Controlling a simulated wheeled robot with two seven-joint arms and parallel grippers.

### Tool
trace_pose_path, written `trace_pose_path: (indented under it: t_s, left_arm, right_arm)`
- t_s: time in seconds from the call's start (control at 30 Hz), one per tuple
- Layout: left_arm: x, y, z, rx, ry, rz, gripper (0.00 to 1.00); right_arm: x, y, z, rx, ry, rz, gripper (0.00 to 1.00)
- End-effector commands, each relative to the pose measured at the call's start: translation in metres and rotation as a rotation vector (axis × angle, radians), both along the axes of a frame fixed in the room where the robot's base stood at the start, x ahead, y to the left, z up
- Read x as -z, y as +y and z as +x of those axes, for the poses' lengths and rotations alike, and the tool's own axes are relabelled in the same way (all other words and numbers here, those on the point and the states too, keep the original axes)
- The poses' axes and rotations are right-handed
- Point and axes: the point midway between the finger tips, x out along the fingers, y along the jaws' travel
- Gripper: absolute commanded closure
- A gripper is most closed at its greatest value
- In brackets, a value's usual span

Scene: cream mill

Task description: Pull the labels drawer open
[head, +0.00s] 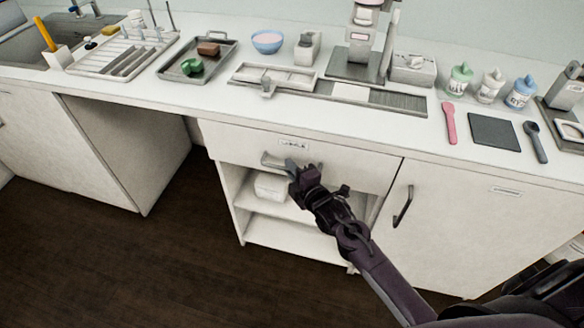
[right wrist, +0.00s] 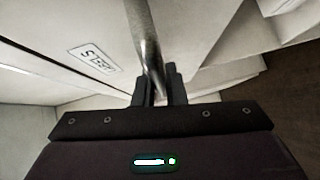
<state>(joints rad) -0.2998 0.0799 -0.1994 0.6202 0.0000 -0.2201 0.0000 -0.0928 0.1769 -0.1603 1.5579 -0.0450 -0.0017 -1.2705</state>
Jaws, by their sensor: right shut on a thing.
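The labels drawer (head: 345,163) is a white front under the counter's edge, with a small printed label plate (head: 293,144) near its top. The label plate also shows in the right wrist view (right wrist: 95,60). My left gripper is not in view.
Below the drawer are open shelves (head: 290,237) with a white item (head: 271,187). A cabinet door with a dark handle (head: 403,206) stands to the right. The counter (head: 215,100) above holds a tray (head: 172,70), a bowl (head: 267,41) and several bottles. The floor in front is clear.

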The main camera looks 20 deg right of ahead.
Motion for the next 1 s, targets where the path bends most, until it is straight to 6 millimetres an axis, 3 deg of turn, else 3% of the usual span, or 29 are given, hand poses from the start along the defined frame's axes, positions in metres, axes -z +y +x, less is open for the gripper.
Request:
trace_pose_path:
  t_s: [0.27, 1.0]
  left_arm:
    - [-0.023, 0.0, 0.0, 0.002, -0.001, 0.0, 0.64]
    - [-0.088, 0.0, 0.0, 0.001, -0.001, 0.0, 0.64]
  right_arm:
    - [-0.002, 0.025, -0.038, -0.003, 0.008, 0.002, 1.0]
    - [-0.002, 0.138, -0.206, -0.001, 0.007, 0.002, 1.0]
